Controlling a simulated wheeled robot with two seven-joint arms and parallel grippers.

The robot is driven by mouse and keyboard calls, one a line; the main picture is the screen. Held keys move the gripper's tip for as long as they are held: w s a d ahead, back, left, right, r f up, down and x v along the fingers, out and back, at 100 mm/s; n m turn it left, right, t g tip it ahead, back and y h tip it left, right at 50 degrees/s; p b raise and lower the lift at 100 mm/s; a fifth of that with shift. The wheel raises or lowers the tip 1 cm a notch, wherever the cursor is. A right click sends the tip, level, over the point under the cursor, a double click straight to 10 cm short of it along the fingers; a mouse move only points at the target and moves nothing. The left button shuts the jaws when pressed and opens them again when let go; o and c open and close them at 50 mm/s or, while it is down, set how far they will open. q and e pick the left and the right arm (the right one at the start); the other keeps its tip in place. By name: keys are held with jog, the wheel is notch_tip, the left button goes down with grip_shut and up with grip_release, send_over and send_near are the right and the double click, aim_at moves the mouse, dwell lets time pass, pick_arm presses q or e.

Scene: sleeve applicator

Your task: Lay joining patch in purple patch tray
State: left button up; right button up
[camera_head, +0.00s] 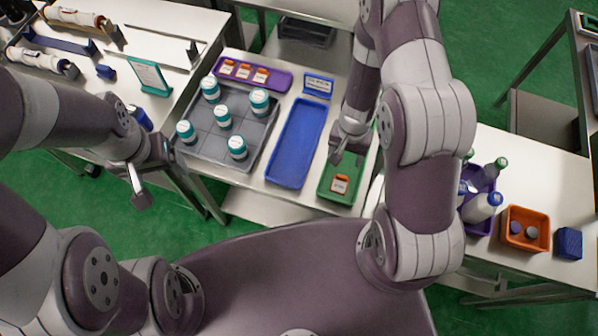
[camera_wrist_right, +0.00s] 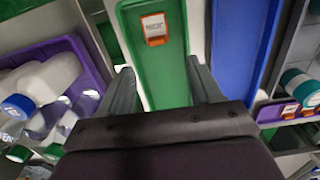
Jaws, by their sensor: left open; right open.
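A joining patch (camera_head: 340,183), orange and white, lies in the green tray (camera_head: 327,196) at the right end of the middle table; it also shows in the right wrist view (camera_wrist_right: 155,28). The purple patch tray (camera_head: 280,82) is at the table's back and holds three similar patches in a row (camera_head: 243,72). My right gripper (camera_head: 348,156) is open and empty above the green tray, behind the patch and apart from it. My left gripper (camera_head: 155,180) is open and empty, left of the table's front left corner.
A blue tray (camera_head: 296,143) lies between the green tray and a grey tray (camera_head: 205,150) with several teal-lidded jars. A purple crate of bottles (camera_head: 473,178) and an orange bin (camera_head: 525,243) are at the right.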

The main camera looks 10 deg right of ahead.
jog(key=f, duration=0.1)
jog(key=b, duration=0.4)
send_over(342, 176)
jog(key=f, duration=0.4)
jog(key=d+f, duration=0.1)
jog(key=shift+f, duration=0.4)
jog(key=shift+w+a+f, duration=0.1)
jog(key=shift+f, duration=0.3)
jog(key=f, duration=0.2)
jog(key=a+f, duration=0.1)
jog(key=f, duration=0.1)
jog(key=shift+s+f, duration=0.2)
jog(key=shift+f, duration=0.1)
jog(key=shift+d+f, duration=0.25)
jog(key=shift+f, duration=0.05)
jog(key=shift+a, duration=0.15)
jog(key=c, duration=0.9)
jog(key=shift+c, duration=1)
pick_arm(q)
jog(key=f, duration=0.1)
jog(key=d+f, duration=0.1)
jog(key=f, duration=0.1)
jog(key=shift+s+d+f, duration=0.1)
jog(key=shift+s+f, duration=0.1)
jog(key=shift+f, duration=0.1)
